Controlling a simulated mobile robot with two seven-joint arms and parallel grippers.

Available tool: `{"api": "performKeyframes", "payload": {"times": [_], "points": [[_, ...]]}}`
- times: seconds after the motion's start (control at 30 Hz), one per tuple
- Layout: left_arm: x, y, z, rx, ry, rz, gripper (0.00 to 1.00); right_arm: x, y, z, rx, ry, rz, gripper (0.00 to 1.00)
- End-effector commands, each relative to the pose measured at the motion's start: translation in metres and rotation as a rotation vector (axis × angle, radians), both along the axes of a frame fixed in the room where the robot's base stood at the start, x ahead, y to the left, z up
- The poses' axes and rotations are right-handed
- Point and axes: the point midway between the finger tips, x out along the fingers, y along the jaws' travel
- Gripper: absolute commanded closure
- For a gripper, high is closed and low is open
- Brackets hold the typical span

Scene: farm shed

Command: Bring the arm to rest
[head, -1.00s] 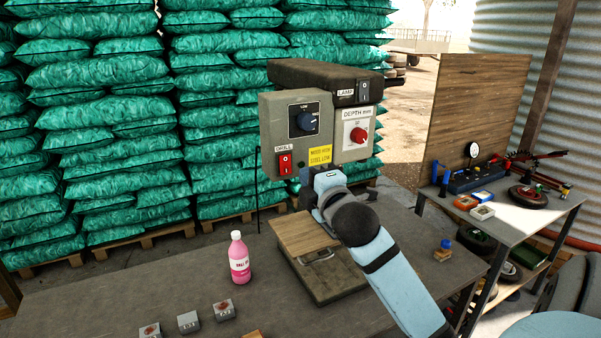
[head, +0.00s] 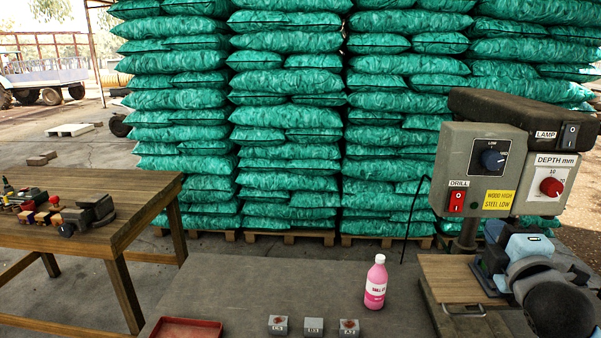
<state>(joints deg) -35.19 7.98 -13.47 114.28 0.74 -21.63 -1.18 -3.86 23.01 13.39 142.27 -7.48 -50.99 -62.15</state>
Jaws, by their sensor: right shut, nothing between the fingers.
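My right arm comes in at the lower right. Its right gripper (head: 489,268) is by the right part of the wooden board (head: 450,279) under the grey drill press (head: 482,165). The gripper's pale blue body and dark wrist hide the right end of the board and the lower part of the machine. The gripper is shut with nothing seen in it; its fingertips are small and dark, and I cannot tell whether they touch the board. My left gripper is not in view.
A pink bottle (head: 375,284) stands upright on the grey bench (head: 237,282), left of the board. Several small grey blocks (head: 314,327) and a red tray (head: 187,329) lie near the front. A wooden table (head: 88,187) is at left. Stacked green sacks (head: 291,100) stand behind.

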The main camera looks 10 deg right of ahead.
Motion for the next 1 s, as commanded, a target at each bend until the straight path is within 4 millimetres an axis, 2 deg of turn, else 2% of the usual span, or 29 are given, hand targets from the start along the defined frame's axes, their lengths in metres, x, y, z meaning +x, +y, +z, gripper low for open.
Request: {"api": "performKeyframes", "payload": {"times": [0.07, 0.17, 0.27, 0.33, 0.4, 0.47, 0.5, 0.63, 0.7, 0.8, 0.9, 1.0], "points": [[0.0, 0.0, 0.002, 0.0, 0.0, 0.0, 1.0, 0.003, 0.003, -0.011, 0.031, 0.016, 0.014, 1.0], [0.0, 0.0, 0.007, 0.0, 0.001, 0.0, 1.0, 0.012, 0.015, -0.046, 0.139, 0.058, 0.06, 1.0], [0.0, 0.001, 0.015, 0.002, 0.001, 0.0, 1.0, 0.018, 0.039, -0.107, 0.331, 0.128, 0.119, 1.0], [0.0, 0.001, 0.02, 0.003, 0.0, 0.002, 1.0, 0.014, 0.061, -0.156, 0.492, 0.186, 0.153, 1.0], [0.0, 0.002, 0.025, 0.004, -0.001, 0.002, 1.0, 0.004, 0.085, -0.204, 0.656, 0.242, 0.173, 1.0], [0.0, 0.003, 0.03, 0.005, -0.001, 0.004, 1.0, -0.009, 0.107, -0.243, 0.795, 0.288, 0.179, 1.0], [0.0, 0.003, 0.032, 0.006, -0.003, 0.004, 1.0, -0.021, 0.122, -0.268, 0.888, 0.319, 0.179, 1.0], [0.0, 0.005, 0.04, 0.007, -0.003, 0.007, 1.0, -0.066, 0.171, -0.336, 1.17, 0.407, 0.149, 1.0], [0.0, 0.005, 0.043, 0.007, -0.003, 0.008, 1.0, -0.09, 0.194, -0.363, 1.297, 0.443, 0.125, 1.0], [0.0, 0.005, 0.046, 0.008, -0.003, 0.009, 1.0, -0.119, 0.219, -0.389, 1.433, 0.479, 0.088, 1.0], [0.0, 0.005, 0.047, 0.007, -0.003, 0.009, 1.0, -0.137, 0.234, -0.403, 1.516, 0.498, 0.063, 1.0], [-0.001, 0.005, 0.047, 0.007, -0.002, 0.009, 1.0, -0.144, 0.24, -0.409, 1.55, 0.505, 0.052, 1.0]]}}
